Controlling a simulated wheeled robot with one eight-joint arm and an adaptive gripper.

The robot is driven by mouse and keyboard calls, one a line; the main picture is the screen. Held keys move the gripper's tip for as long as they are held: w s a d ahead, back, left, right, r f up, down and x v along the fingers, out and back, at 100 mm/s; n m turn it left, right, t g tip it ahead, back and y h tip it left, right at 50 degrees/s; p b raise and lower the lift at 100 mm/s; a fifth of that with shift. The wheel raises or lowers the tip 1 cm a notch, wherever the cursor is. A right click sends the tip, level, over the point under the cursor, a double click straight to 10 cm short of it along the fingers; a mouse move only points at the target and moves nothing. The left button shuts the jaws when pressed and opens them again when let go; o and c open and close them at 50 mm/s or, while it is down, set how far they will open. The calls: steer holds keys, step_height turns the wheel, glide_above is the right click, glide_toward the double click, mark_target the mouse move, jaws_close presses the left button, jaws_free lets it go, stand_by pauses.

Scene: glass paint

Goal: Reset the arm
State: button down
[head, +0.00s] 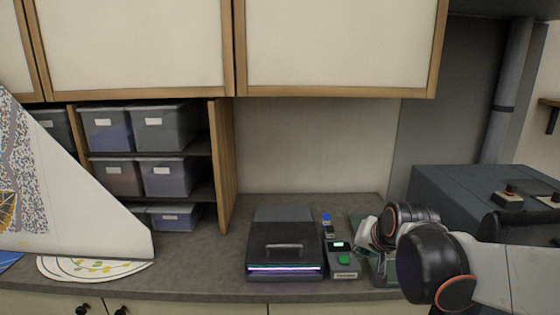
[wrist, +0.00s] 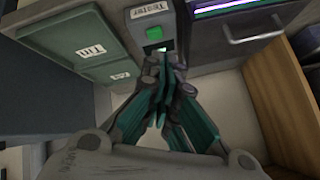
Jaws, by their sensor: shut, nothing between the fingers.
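My gripper (wrist: 164,72) is shut and empty in the wrist view, its teal-padded fingers drawn together at the tips. The tips appear close in front of a grey tester box (wrist: 133,17) with a green button (wrist: 154,33); I cannot tell whether they touch it. In the head view, my arm reaches in from the right over the counter, and its wrist hides the gripper's fingers. The tester box (head: 343,271) stands on the counter just left of my arm.
A black machine (head: 285,235) with a handle and glowing strip stands left of the tester. A green labelled case (wrist: 80,40) lies on the tester's other side. Storage bins (head: 165,130) fill the shelf under wall cabinets. A large dark box (head: 455,190) stands at right.

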steer(key=s+f+n+b, duration=0.2)
steer(key=s, duration=0.9)
steer(key=s+f+n+g+b, duration=0.1)
steer(key=s+f+n, duration=0.1)
steer(key=s, duration=0.9)
steer(key=shift+s+f+n+h+b, duration=0.15)
steer(key=shift+f+n+h+b, duration=0.2)
steer(key=shift+n, duration=0.25)
